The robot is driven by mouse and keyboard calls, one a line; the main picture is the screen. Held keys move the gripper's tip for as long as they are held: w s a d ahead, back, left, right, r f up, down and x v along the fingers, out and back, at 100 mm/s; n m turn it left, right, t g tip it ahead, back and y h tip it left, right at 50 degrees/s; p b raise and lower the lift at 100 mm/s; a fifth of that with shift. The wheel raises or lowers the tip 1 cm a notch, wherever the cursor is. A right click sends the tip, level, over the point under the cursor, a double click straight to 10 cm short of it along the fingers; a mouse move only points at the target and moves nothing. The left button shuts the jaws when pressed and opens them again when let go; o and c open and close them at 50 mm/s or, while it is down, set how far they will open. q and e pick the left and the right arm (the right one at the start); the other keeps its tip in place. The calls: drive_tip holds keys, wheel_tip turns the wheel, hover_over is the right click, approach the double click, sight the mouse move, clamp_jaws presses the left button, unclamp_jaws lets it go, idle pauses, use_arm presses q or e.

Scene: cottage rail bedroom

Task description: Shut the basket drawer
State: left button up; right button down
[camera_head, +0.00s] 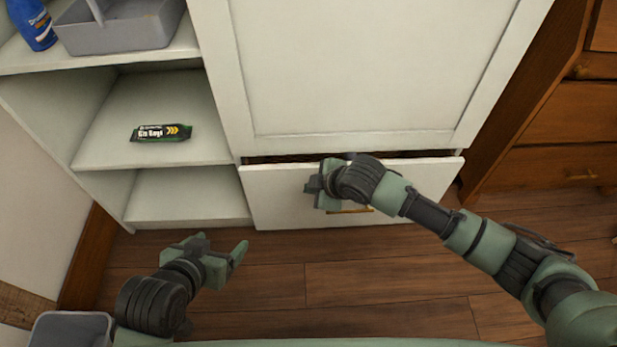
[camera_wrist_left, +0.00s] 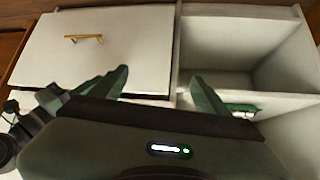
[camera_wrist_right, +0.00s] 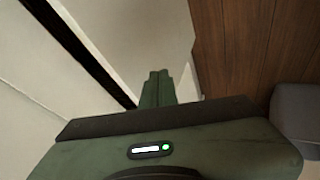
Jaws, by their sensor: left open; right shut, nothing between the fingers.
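The basket drawer (camera_head: 272,203) is the low white drawer under the large white cabinet door. It stands slightly open, with a dark gap along its top edge. Its brass handle (camera_head: 352,210) is partly hidden behind my right gripper (camera_head: 313,186), and it shows in the left wrist view (camera_wrist_left: 84,38). My right gripper is shut and empty, over the drawer front; I cannot tell whether it touches. The right wrist view shows its closed fingers (camera_wrist_right: 157,82) against the white front (camera_wrist_right: 150,40), beside the dark gap. My left gripper (camera_head: 220,245) is open and empty, low and left of the drawer.
Open shelves (camera_head: 190,205) adjoin the drawer on the left, with a dark green packet (camera_head: 160,132) on the middle one. A grey caddy (camera_head: 120,25) and blue bottle (camera_head: 32,25) stand above. A wooden dresser (camera_head: 560,140) is at right. Floor before the drawer is clear.

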sight(301, 178)
use_arm(q)
drive_tip(key=w+d+r+t+h+b, duration=0.1)
drive_tip(key=w+d+r+t, duration=0.2)
drive_tip(key=w+r+t, duration=0.2)
drive_tip(key=shift+w+r+t+b, duration=0.35)
drive_tip(key=shift+w+r, duration=0.5)
drive_tip(key=shift+r, duration=0.6)
use_arm(e)
drive_tip(key=shift+w+a+f, duration=0.15)
drive_tip(key=shift+w+f, duration=0.05)
drive_tip(key=shift+w, duration=0.6)
drive_tip(key=shift+w+a+f, duration=0.1)
drive_tip(key=shift+w+f, duration=0.05)
drive_tip(key=shift+w, duration=0.6)
drive_tip(key=shift+w+a+f, duration=0.15)
drive_tip(key=shift+w+f, duration=0.05)
drive_tip(key=shift+w, duration=0.6)
